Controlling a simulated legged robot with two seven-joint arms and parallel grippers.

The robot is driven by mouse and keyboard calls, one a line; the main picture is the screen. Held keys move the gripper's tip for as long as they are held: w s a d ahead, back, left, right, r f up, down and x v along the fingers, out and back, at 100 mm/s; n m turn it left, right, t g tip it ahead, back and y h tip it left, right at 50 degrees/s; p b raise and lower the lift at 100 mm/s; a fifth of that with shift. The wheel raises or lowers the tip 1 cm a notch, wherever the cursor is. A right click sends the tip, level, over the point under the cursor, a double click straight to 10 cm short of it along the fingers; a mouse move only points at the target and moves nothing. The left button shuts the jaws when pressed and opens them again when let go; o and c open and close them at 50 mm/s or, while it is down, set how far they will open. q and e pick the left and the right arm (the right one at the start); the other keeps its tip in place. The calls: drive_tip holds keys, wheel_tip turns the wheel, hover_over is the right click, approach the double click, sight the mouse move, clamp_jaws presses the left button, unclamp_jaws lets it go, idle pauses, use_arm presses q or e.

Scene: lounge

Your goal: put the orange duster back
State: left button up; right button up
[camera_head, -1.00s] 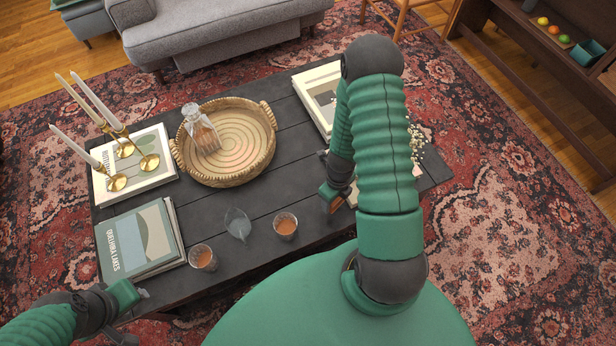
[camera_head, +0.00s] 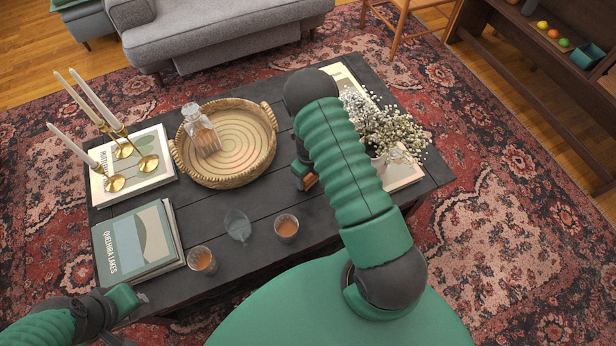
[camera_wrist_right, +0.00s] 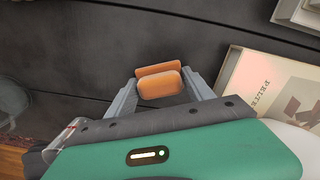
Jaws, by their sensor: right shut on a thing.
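The orange duster (camera_wrist_right: 160,84) is a small rounded block held between the two grey fingers of my right gripper (camera_head: 307,181). In the head view only a bit of the orange duster (camera_head: 311,182) shows beside the green arm, which hides the rest. The wrist view has the dark table planks behind it; I cannot tell whether it touches them. My left gripper (camera_head: 137,299) is at the lower left, by the table's front edge, and its finger opening is unclear.
The dark table (camera_head: 262,206) carries a woven tray (camera_head: 273,152) with a decanter, brass candle holders (camera_head: 122,152), books (camera_head: 138,242), glasses (camera_head: 286,229) and a flower vase (camera_head: 389,160). A wooden shelf unit (camera_head: 520,70) stands at the right. Bare planks lie between tray and right gripper.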

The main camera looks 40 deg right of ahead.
drive_tip(key=o, duration=1)
drive_tip(key=shift+f, duration=0.1)
drive_tip(key=o, duration=0.4)
drive_tip(key=shift+d, duration=0.1)
drive_tip(key=shift+o, duration=0.2)
wheel_tip(320, 180, up, 12)
drive_tip(key=p, duration=0.3)
drive_tip(key=s+a+r+n+t, duration=0.1)
drive_tip(key=s+a+r+n, duration=0.2)
drive_tip(key=a+r+n, duration=0.3)
drive_tip(key=s+a+r+n, duration=0.3)
drive_tip(key=a+r+n, duration=0.2)
drive_tip(key=n, duration=1.2)
drive_tip(key=s+a+r+n+t, duration=0.1)
drive_tip(key=s+a+r+n, duration=0.2)
drive_tip(key=n, duration=0.9)
drive_tip(key=a+r, duration=0.3)
drive_tip(key=r, duration=0.1)
drive_tip(key=shift+a+r+t, duration=0.3)
drive_tip(key=shift+r, duration=0.05)
